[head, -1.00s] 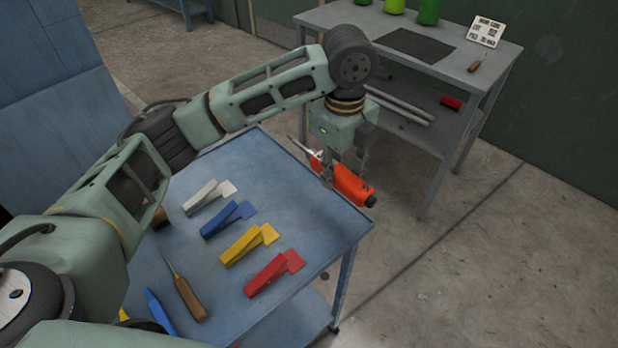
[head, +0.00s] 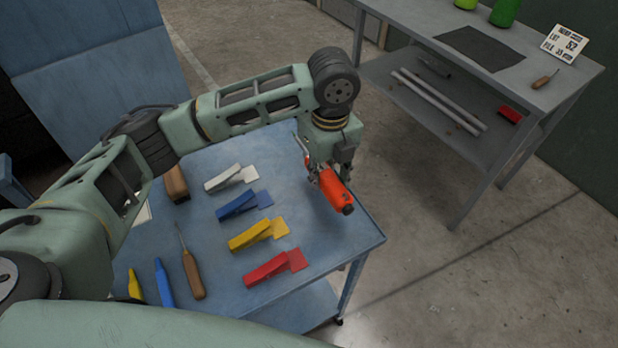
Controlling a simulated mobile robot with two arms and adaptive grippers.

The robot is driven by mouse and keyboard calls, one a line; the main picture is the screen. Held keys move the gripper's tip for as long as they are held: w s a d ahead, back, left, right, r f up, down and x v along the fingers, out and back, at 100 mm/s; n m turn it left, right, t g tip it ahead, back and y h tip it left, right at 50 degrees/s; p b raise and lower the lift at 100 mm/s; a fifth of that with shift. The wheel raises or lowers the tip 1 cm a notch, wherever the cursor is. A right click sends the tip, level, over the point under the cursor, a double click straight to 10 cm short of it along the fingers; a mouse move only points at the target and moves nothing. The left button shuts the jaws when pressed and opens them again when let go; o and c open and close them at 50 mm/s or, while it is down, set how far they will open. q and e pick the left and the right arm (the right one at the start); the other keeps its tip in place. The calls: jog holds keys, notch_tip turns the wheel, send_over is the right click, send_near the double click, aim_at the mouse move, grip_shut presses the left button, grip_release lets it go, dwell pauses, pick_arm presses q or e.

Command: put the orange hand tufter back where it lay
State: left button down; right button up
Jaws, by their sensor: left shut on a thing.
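The orange hand tufter (head: 335,188) has an orange body with a black end and a thin metal needle part. My left gripper (head: 318,176) is shut on it and holds it over the right part of the blue table (head: 330,240). Its black end points down and to the right. The gap between the tufter and the tabletop is hard to judge. The gripper fingers are partly hidden by the wrist. My right gripper is not in view.
On the blue table lie white (head: 230,177), blue (head: 243,204), yellow (head: 258,234) and red (head: 276,267) clamp-like tools, a wooden-handled awl (head: 193,272), a blue tool (head: 163,282) and a brown block (head: 175,183). A grey bench (head: 530,85) with a dark mat (head: 482,48) stands beyond.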

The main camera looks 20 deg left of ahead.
aim_at(311, 190)
pick_arm(q)
jog(key=a, duration=0.1)
jog(key=w+a+f, duration=0.1)
jog(key=a, duration=0.1)
jog(key=shift+w+f, duration=0.25)
jog(key=shift+f, duration=0.1)
jog(key=shift+w+a+f+p, duration=0.25)
jog(key=shift+a+f+p, duration=0.1)
jog(key=shift+a+f, duration=0.1)
jog(key=shift+f, duration=0.4)
notch_tip(311, 190, down, 2)
jog(key=shift+f+p, duration=0.2)
jog(key=shift+p, duration=0.3)
jog(key=shift+f, duration=0.5)
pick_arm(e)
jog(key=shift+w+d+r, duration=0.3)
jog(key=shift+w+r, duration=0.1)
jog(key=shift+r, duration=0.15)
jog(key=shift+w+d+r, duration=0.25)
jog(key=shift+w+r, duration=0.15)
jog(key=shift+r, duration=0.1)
pick_arm(q)
jog(key=c, duration=1.5)
grip_release()
jog(key=shift+c, duration=0.2)
jog(key=shift+o, duration=1.3)
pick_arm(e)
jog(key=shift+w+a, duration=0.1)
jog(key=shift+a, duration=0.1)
